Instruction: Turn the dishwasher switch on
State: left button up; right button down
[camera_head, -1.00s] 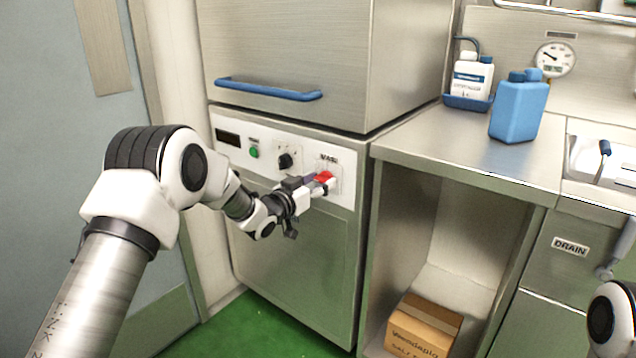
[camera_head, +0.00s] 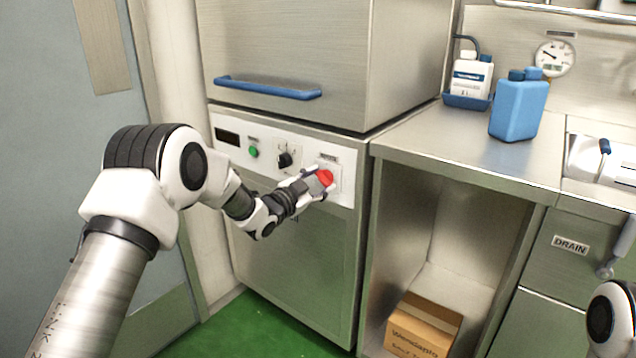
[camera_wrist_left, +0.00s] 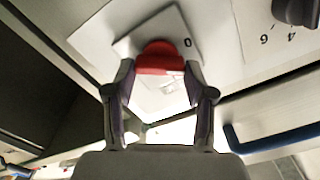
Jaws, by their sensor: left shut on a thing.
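The dishwasher (camera_head: 290,260) has a white control panel with a red switch (camera_head: 326,177) at its right end. The switch also shows in the left wrist view (camera_wrist_left: 160,57), on a square plate with a "0" mark beside it. My left gripper (camera_head: 320,182) is at the red switch, with one finger on each side of it, shut on it. It also shows in the left wrist view (camera_wrist_left: 160,80). The fingers and hand hide part of the switch plate. A bit of my right arm (camera_head: 612,318) shows at the right edge; its gripper is out of view.
The panel also holds a black knob (camera_head: 285,160), a green button (camera_head: 253,152) and a dark display (camera_head: 228,136). A blue handle (camera_head: 268,88) sticks out above. A steel counter (camera_head: 450,160) with a blue jug (camera_head: 518,106) stands to the right.

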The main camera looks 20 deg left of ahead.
pick_arm(q)
jog(key=m+b, duration=0.1)
jog(key=m, duration=0.4)
jog(key=shift+d+f+m, duration=0.1)
jog(key=shift+f+m, duration=0.05)
jog(key=shift+m, duration=0.15)
jog(key=m+b, duration=0.3)
jog(key=m, duration=0.2)
jog(key=shift+f+m, duration=0.1)
jog(key=shift+m, duration=0.3)
jog(key=o, duration=1.2)
jog(key=shift+c, duration=0.2)
jog(key=v, duration=1.2)
